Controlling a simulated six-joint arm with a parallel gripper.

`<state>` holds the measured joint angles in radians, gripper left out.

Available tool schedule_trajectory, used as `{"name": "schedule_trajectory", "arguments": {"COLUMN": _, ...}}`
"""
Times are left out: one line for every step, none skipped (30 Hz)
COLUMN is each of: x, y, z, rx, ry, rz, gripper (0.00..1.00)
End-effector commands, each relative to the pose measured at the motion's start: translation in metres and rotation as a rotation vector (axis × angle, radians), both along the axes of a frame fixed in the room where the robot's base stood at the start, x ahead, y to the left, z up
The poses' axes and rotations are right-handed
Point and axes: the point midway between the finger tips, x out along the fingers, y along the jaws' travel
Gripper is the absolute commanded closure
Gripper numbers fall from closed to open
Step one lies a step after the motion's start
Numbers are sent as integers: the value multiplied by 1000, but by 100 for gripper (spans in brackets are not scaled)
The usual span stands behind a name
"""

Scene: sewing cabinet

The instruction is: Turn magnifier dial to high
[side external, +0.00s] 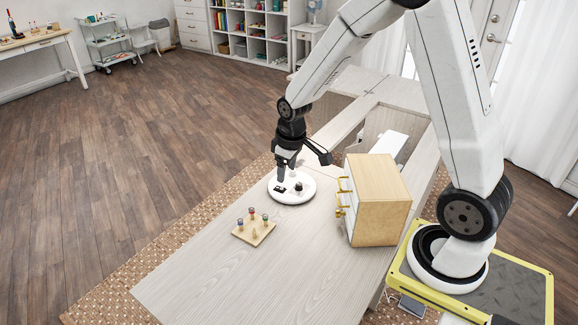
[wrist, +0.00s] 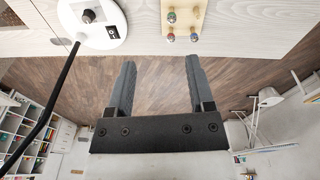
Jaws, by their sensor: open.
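The magnifier's round white base (side external: 292,195) sits on the pale wooden table. A small black dial knob (side external: 299,186) stands on it, next to a dark panel with a white mark. In the wrist view the base (wrist: 112,12), knob (wrist: 88,16) and panel (wrist: 113,32) are at the upper left, partly cut by the top edge. My gripper (side external: 287,162) appears over the base in the side view, partly overlapping the magnifier's stem. In the wrist view my gripper (wrist: 158,60) is open, with nothing between its fingers. The knob's setting is too small to read.
A wooden thread stand (side external: 254,229) with several pegs and spools lies in front of the base. A small wooden drawer box (side external: 377,198) with yellow handles stands to the right. The magnifier's black arm (wrist: 45,105) crosses the left of the wrist view. The table's front is clear.

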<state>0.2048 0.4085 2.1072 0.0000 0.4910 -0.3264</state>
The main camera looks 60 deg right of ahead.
Motion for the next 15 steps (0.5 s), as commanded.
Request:
{"name": "schedule_trajectory", "arguments": {"x": 9, "y": -12, "z": -7, "rx": -1, "ry": 11, "rz": 6, "gripper": 32}}
{"name": "schedule_trajectory", "arguments": {"x": 14, "y": -18, "z": -11, "rx": -2, "ry": 18, "rz": 12, "gripper": 32}}
{"name": "schedule_trajectory", "arguments": {"x": 20, "y": -26, "z": -16, "rx": -3, "ry": 26, "rz": 23, "gripper": 32}}
{"name": "schedule_trajectory", "arguments": {"x": 24, "y": -33, "z": -20, "rx": -4, "ry": 32, "rz": 29, "gripper": 32}}
{"name": "schedule_trajectory", "arguments": {"x": 28, "y": -39, "z": -24, "rx": -4, "ry": 38, "rz": 37, "gripper": 32}}
{"name": "schedule_trajectory", "arguments": {"x": 33, "y": -48, "z": -29, "rx": -4, "ry": 47, "rz": 46, "gripper": 32}}
{"name": "schedule_trajectory", "arguments": {"x": 37, "y": -55, "z": -34, "rx": -4, "ry": 52, "rz": 53, "gripper": 32}}
{"name": "schedule_trajectory", "arguments": {"x": 41, "y": -62, "z": -38, "rx": -5, "ry": 56, "rz": 59, "gripper": 32}}
{"name": "schedule_trajectory", "arguments": {"x": 45, "y": -71, "z": -44, "rx": -3, "ry": 65, "rz": 69, "gripper": 32}}
{"name": "schedule_trajectory", "arguments": {"x": 48, "y": -78, "z": -49, "rx": -3, "ry": 72, "rz": 76, "gripper": 32}}
{"name": "schedule_trajectory", "arguments": {"x": 51, "y": -85, "z": -54, "rx": -2, "ry": 76, "rz": 83, "gripper": 32}}
{"name": "schedule_trajectory", "arguments": {"x": 54, "y": -94, "z": -61, "rx": -1, "ry": 85, "rz": 93, "gripper": 32}}
{"name": "schedule_trajectory", "arguments": {"x": 56, "y": -101, "z": -65, "rx": 0, "ry": 90, "rz": 100, "gripper": 32}}
{"name": "schedule_trajectory", "arguments": {"x": 58, "y": -108, "z": -70, "rx": 1, "ry": 94, "rz": 106, "gripper": 32}}
{"name": "schedule_trajectory", "arguments": {"x": 60, "y": -117, "z": -77, "rx": 3, "ry": 100, "rz": 117, "gripper": 32}}
